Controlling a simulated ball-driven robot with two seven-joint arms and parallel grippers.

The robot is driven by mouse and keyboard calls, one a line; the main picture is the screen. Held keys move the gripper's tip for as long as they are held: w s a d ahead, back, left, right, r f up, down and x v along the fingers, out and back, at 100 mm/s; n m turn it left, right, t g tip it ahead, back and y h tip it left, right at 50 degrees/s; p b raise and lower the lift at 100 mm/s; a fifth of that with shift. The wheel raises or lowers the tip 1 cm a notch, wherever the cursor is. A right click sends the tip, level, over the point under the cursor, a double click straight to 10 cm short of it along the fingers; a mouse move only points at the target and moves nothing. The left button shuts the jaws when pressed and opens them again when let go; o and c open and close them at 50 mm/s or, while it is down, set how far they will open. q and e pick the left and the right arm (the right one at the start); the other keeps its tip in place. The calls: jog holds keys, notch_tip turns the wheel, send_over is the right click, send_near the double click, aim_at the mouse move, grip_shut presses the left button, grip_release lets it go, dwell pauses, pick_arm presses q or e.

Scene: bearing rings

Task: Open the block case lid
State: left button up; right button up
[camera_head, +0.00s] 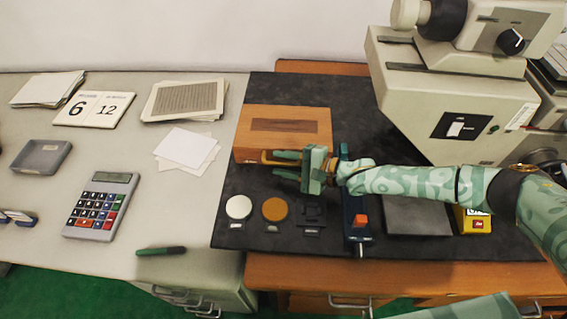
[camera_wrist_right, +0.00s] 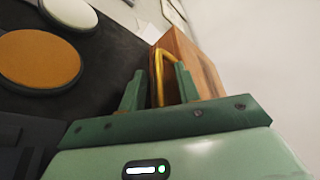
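The block case (camera_head: 284,124) is a wooden box with a darker inlaid panel on top, at the back left of the dark mat, and its lid looks closed. A brass handle (camera_wrist_right: 158,72) on its front shows in the right wrist view, where the wooden case (camera_wrist_right: 190,62) is behind it. My right gripper (camera_head: 276,163) is at the case's front side, its fingers pointing left. In the right wrist view, its fingers (camera_wrist_right: 158,92) are apart, with the handle between them, nearer one finger. Contact cannot be told. My left gripper is not in view.
A white disc (camera_head: 239,207) and an orange disc (camera_head: 275,209) lie in front of the case. A blue device (camera_head: 356,218) with an orange button stands beneath my right forearm. A large beige machine (camera_head: 455,100) fills the back right. Papers and a calculator (camera_head: 101,205) lie left.

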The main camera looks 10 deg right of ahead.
grip_shut()
jog(key=w+r+p, duration=0.1)
jog(key=r+p, duration=0.1)
jog(key=r, duration=0.1)
jog(key=w+r+p, duration=0.1)
jog(key=r+p, duration=0.1)
jog(key=r, duration=0.1)
jog(key=w+r+p, duration=0.1)
jog(key=r, duration=0.2)
jog(key=shift+w+d+r+p, duration=0.15)
jog(key=shift+w+d+p, duration=0.2)
jog(key=shift+w+p, duration=0.05)
grip_release()
jog(key=p+v, duration=0.1)
jog(key=v, duration=0.6)
jog(key=shift+d, duration=0.15)
